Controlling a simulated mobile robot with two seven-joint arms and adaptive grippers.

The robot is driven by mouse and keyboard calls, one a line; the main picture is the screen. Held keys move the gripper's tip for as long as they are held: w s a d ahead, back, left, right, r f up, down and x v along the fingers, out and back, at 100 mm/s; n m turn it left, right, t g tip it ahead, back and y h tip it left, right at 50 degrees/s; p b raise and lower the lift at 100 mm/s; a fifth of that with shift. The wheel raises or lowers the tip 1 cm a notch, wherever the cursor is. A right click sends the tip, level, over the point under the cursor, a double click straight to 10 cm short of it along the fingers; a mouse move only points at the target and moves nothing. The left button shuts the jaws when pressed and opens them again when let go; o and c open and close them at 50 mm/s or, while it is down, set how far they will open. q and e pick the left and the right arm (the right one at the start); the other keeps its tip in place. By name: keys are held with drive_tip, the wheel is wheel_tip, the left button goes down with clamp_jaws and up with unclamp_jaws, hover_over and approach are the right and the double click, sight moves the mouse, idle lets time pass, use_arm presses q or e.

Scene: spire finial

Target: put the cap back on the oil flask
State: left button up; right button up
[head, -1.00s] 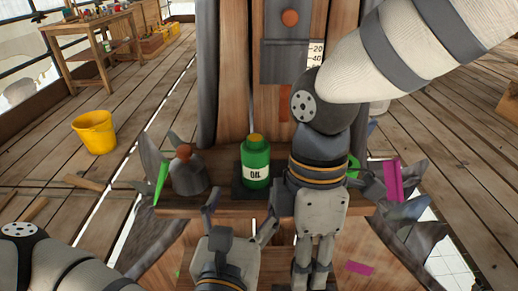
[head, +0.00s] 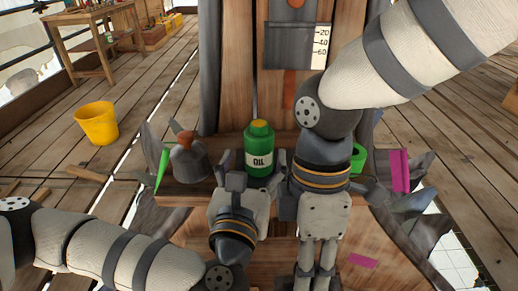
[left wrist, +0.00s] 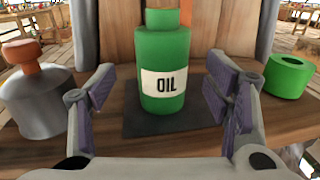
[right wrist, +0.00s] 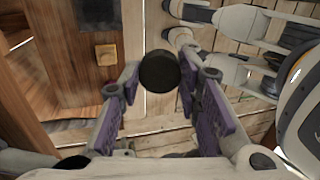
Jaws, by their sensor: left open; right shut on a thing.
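The green oil flask (head: 259,152) stands upright on a dark pad on the wooden ledge, with a yellow top and a white OIL label. It also fills the middle of the left wrist view (left wrist: 163,70). My left gripper (head: 250,168) is open in front of the flask, its fingers to either side and apart from it. My right gripper (head: 317,274) points down, right of the flask and nearer to me. It is shut on a dark round piece, seemingly the cap (right wrist: 159,71), at its fingertips in the right wrist view.
A grey oil can with an orange-brown knob (left wrist: 32,95) stands left of the flask. A green ring-shaped thing (left wrist: 288,76) is to its right, partly behind my right arm in the head view. A yellow bucket (head: 97,124) stands on the floor at left.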

sight(257, 152)
use_arm(q)
drive_tip(key=w, duration=0.3)
drive_tip(key=w+d+b, duration=0.1)
drive_tip(key=shift+w+r, duration=0.25)
drive_tip(key=shift+w, duration=0.05)
use_arm(e)
drive_tip(key=shift+f, duration=0.9)
use_arm(q)
drive_tip(key=shift+w+r, duration=0.1)
drive_tip(key=shift+w, duration=0.15)
drive_tip(key=shift+c, duration=0.6)
drive_tip(key=c, duration=1.2)
